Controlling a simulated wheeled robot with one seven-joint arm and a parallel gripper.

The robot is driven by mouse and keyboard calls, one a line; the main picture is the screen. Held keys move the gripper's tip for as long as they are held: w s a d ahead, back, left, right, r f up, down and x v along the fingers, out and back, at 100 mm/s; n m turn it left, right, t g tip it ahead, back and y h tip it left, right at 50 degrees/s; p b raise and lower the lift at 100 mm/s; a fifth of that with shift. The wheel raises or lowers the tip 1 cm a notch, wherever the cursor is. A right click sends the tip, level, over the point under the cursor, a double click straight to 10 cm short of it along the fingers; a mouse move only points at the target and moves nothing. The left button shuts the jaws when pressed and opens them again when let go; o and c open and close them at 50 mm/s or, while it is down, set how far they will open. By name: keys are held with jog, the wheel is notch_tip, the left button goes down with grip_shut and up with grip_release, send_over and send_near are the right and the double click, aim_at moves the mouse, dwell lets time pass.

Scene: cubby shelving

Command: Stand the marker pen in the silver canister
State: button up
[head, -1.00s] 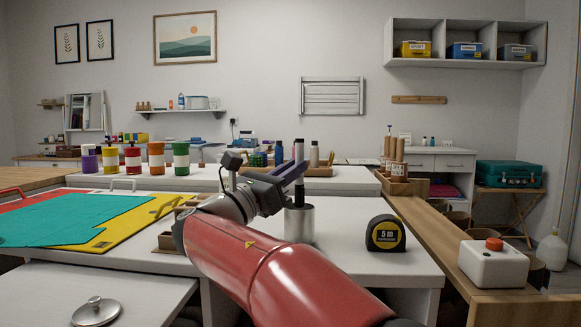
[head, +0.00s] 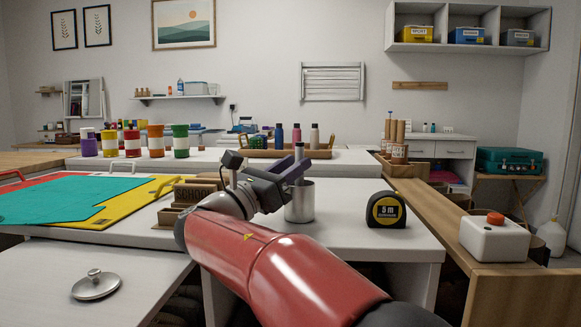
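The silver canister (head: 300,206) stands upright on the white table, just beyond my red arm. The marker pen (head: 299,151) is upright over it, its pale upper end rising above my gripper. My gripper (head: 297,170) reaches in from the left and its fingers appear shut on the pen's middle, just above the canister's rim. The pen's lower end goes down behind the rim and looks to be inside the canister. Whether it touches the bottom is hidden.
A yellow-black tape measure (head: 386,210) stands right of the canister. A wooden organiser (head: 194,190) stands to the left, close to my wrist. Behind, a wooden tray (head: 260,152) holds several bottles. The tabletop between canister and tape measure is clear.

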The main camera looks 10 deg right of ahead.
jog(key=shift+o, duration=0.7)
notch_tip(320, 180, up, 20)
jog(key=p, duration=0.6)
jog(key=shift+a, duration=0.1)
dwell(0.3)
